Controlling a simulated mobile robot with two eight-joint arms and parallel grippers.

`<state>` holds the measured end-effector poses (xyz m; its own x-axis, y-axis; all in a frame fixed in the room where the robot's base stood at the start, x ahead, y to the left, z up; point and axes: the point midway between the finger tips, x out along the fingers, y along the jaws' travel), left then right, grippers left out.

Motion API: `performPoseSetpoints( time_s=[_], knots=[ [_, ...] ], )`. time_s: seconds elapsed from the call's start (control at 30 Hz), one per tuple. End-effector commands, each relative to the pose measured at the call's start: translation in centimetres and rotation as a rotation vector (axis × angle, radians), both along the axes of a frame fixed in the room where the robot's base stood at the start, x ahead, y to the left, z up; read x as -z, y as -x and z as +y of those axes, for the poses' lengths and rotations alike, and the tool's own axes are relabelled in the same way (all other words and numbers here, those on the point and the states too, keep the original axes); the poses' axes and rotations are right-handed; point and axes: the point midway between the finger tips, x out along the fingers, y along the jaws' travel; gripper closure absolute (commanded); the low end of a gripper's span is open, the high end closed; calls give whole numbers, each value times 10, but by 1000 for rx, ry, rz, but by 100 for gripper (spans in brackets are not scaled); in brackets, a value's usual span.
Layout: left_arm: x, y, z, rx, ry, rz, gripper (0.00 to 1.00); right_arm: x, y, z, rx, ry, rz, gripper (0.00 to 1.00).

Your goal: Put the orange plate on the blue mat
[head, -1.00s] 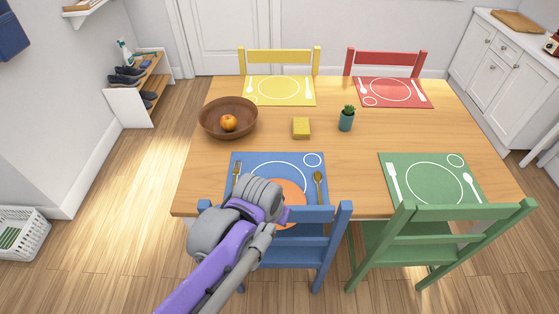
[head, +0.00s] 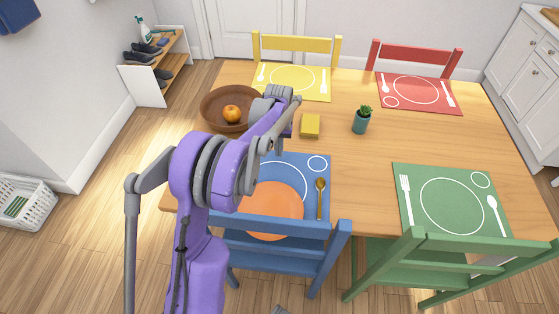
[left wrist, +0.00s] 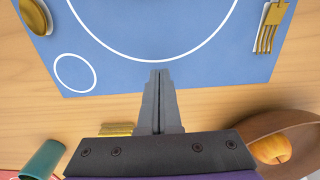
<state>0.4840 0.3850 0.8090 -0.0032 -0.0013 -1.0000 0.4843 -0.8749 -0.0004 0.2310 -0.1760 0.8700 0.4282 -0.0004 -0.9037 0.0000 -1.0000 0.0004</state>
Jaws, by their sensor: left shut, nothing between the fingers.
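The orange plate (head: 270,205) lies flat on the near part of the blue mat (head: 320,168), off the centre of the mat's printed circle toward the near edge. The blue chair's back hides part of the plate's near rim. My left gripper (left wrist: 158,75) is shut and empty. In the left wrist view its tips are at the mat's far edge (left wrist: 190,75), and the plate is out of that view. In the head view the gripper is past the plate, with its fingertips hidden behind my arm. My right gripper is not in view.
A gold spoon (head: 320,190) lies on the mat's right; a gold fork (left wrist: 268,28) shows in the wrist view. A brown bowl with an orange fruit (head: 231,113), a yellow block (head: 310,127) and a potted plant (head: 362,122) stand beyond. The blue chair (head: 290,232) stands in front.

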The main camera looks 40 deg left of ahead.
Motion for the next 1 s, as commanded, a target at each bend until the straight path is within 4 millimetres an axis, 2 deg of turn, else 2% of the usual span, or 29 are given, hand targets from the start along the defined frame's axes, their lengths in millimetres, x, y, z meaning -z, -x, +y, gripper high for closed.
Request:
performPoseSetpoints(
  time_s=[0.4, 0.57, 0.73, 1.0],
  knots=[
    [-1, 75, -42, 2, 0, -1, 100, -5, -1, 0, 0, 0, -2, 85],
    [-1, 97, -55, 3, 0, -1, 100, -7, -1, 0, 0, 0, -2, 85],
    [15, 96, -54, 2, 0, -1, 100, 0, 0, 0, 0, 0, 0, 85],
    [16, 96, -54, 2, 0, 0, 100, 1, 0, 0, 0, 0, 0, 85]
  ],
)
